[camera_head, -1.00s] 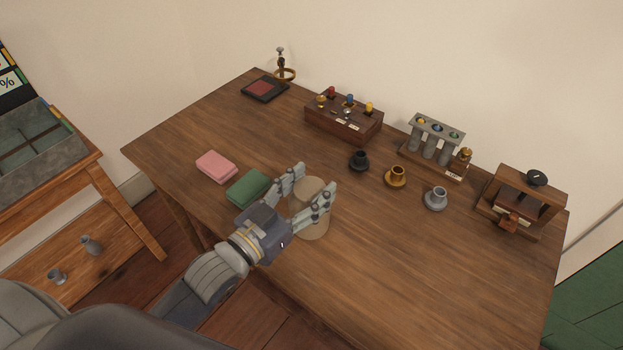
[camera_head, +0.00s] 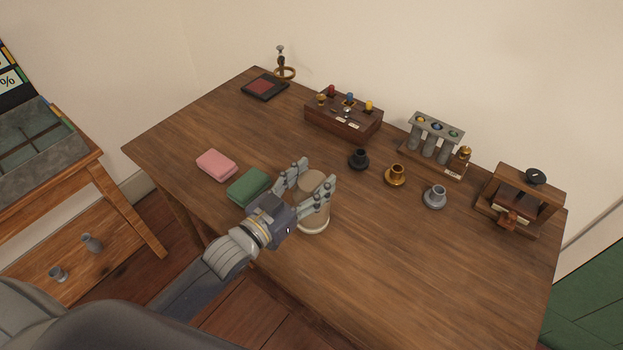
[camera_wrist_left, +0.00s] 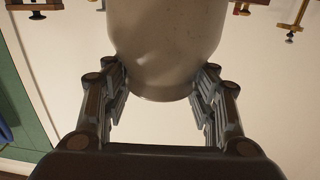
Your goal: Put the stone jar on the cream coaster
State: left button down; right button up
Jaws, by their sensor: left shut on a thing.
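The stone jar (camera_head: 312,184) is a beige, round jar near the front edge of the wooden table. My left gripper (camera_head: 317,172) is shut on it, one finger on each side. The jar also shows in the left wrist view (camera_wrist_left: 165,45), between the fingers (camera_wrist_left: 160,85). A pale rim of the cream coaster (camera_head: 316,231) shows directly under the jar; the rest of the coaster is hidden. The jar looks upright and over the coaster, but I cannot tell if it touches. My right gripper is not in view.
Black (camera_head: 358,158), brass (camera_head: 396,176) and grey (camera_head: 435,197) small pots stand behind to the right. Wooden racks line the wall side. The right front of the table is clear.

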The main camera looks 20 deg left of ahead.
pick_arm(q)
jog(key=c, duration=0.8)
grip_release()
jog(key=shift+o, duration=0.9)
jog(key=shift+r, duration=0.1)
jog(key=shift+s, duration=0.25)
jog(key=b+v, duration=0.1)
jog(key=v, duration=1)
jog(key=shift+s+a, duration=0.2)
jog(key=shift+s, duration=0.05)
